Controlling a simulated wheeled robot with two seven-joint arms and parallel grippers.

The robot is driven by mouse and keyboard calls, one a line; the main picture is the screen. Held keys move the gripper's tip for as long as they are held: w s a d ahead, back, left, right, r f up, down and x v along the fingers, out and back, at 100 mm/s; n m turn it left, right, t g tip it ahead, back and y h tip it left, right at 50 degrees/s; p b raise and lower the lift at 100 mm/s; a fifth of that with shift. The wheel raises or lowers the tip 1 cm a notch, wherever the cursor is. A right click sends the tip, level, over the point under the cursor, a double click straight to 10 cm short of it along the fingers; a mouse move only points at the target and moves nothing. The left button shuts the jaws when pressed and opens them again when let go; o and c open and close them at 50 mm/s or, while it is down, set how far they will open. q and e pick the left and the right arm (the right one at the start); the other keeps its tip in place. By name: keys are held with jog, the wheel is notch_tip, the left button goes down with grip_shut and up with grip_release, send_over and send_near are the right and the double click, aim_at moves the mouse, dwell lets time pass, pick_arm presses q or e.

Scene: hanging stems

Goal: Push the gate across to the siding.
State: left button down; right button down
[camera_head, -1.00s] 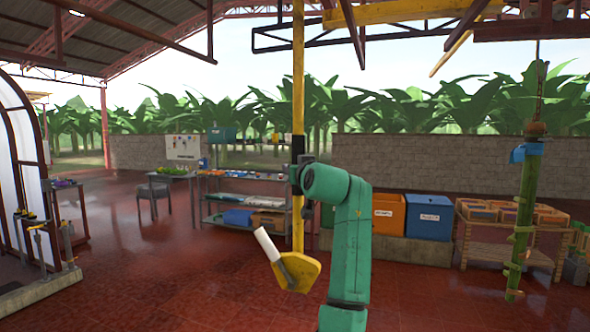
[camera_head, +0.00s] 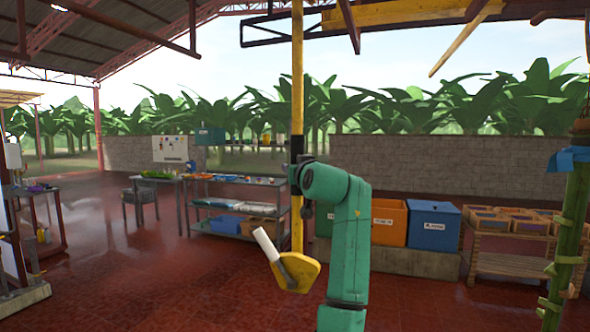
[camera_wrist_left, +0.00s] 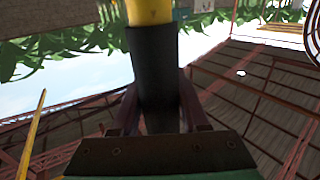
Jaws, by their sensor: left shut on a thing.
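A tall yellow pole (camera_head: 297,80) hangs upright in the middle of the head view, with a black sleeve partway down. A yellow plate (camera_head: 302,272) and a slanted white tube (camera_head: 267,245) are at its lower end. My left gripper (camera_head: 297,174) is shut on the black sleeve, which also shows between its fingers in the left wrist view (camera_wrist_left: 157,60). A yellow overhead beam (camera_head: 400,12) and a slanting yellow bar (camera_head: 466,38) are up top; I cannot tell which part is the gate or the siding. My right gripper is out of view.
A green hanging stem with a blue band (camera_head: 569,220) is close at the right edge. Orange (camera_head: 389,222) and blue (camera_head: 433,226) bins stand behind my arm. A shelf rack (camera_head: 235,205) is beyond the pole. The red floor at left centre is clear.

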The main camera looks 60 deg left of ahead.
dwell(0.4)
pick_arm(q)
jog(key=c, duration=0.6)
grip_release()
jog(key=shift+o, duration=0.9)
jog(key=shift+w+a, duration=0.1)
jog(key=shift+w, duration=0.05)
jog(key=b+v, duration=0.5)
jog(key=v, duration=0.9)
jog(key=shift+f+b, duration=0.15)
jog(key=shift+b, duration=0.25)
